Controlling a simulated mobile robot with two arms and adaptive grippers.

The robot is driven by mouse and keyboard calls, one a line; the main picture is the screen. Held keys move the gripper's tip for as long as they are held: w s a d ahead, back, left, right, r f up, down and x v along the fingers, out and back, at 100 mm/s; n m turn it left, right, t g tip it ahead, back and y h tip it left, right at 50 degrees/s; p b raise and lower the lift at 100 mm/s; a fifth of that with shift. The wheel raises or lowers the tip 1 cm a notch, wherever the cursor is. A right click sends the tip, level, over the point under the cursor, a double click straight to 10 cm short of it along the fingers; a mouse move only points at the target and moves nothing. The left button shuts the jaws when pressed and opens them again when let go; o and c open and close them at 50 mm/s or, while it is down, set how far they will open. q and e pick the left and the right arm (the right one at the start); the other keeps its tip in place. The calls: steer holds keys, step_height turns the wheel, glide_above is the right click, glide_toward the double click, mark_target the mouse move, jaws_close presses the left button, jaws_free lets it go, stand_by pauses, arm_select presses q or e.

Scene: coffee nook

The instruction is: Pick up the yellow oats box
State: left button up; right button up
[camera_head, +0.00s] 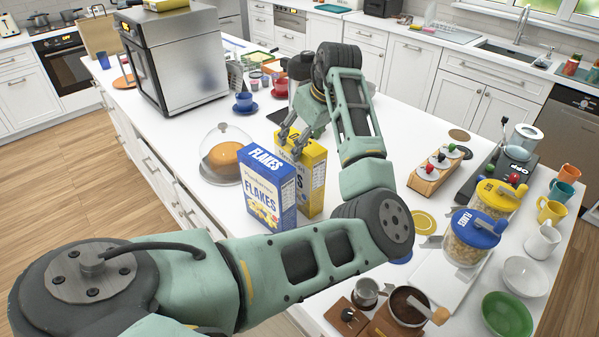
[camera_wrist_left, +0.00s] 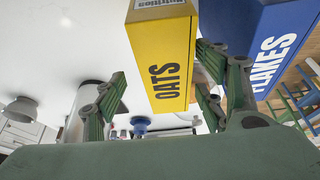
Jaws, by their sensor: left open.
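The yellow oats box (camera_head: 313,178) stands upright on the white counter, partly hidden behind the blue flakes box. In the left wrist view the oats box (camera_wrist_left: 168,62), lettered OATS, lies between my spread fingers, with a visible gap on the left finger's side. My left gripper (camera_head: 290,143) is open at the top of the oats box in the head view; the wrist view shows its fingers (camera_wrist_left: 160,100) too. One finger there is close to the gap between the two boxes. I cannot tell whether it touches either. My right gripper is not in view.
The blue flakes box (camera_head: 268,190) stands close beside the oats box and also shows in the wrist view (camera_wrist_left: 268,48). A glass dome over bread (camera_head: 225,153) is to the left. A steel oven (camera_head: 185,60) stands behind. Jars (camera_head: 472,238), mugs and bowls crowd the right.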

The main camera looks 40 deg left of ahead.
mark_target(300, 173)
arm_select(q)
steer(key=p+x, duration=0.3)
steer(key=x, duration=0.4)
steer(key=shift+s, duration=0.4)
steer(key=shift+a+f+p, duration=0.15)
steer(key=shift+f+p, duration=0.1)
steer(key=shift+p, duration=0.1)
jaws_close()
stand_by(0.6)
